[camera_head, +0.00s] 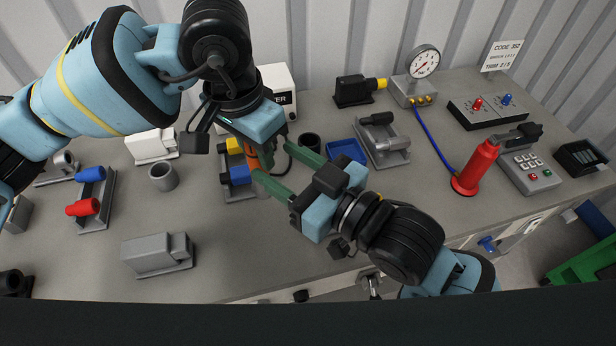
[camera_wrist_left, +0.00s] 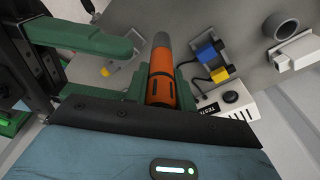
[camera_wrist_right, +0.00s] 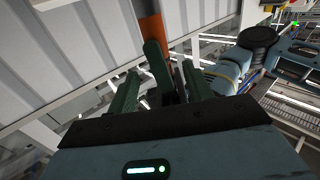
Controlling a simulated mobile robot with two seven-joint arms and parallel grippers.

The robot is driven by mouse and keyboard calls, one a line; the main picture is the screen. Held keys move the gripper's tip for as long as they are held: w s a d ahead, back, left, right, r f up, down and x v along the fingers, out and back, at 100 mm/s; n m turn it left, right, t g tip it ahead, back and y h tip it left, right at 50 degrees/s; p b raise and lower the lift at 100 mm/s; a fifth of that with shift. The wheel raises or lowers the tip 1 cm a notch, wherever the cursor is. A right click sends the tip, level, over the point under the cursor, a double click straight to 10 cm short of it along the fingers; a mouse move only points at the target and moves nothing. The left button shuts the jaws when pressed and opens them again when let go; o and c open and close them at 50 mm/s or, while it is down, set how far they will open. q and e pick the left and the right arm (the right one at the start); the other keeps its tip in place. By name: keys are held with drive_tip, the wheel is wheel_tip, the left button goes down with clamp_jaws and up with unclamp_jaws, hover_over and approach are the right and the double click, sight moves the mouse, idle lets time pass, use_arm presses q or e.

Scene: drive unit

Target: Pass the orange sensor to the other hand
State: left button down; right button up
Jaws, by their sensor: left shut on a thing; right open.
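The orange sensor (camera_head: 251,155) is held by my left gripper (camera_head: 264,156) above the bench, left of the middle in the head view. In the left wrist view the sensor (camera_wrist_left: 161,76) has a grey end and dark slots, and sits between the left fingers. My right gripper (camera_head: 273,161) is open, with its green fingers pointing at the sensor from the right, close to the left fingers. In the right wrist view a piece of the orange sensor (camera_wrist_right: 151,28) shows beyond the green fingers, partly hidden. I cannot tell whether the right fingers touch it.
A white tester box (camera_head: 275,85) stands behind the grippers. A blue tray (camera_head: 346,151), a grey fixture (camera_head: 383,140) and a dark cup (camera_head: 309,143) are nearby. A grey block (camera_head: 157,256) stands at front left. The front middle bench is clear.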

drive_tip(key=x, duration=0.6)
drive_tip(key=shift+c, duration=0.3)
drive_tip(key=c, duration=0.9)
use_arm(q)
drive_tip(key=c, duration=1.1)
unclamp_jaws()
use_arm(e)
clamp_jaws()
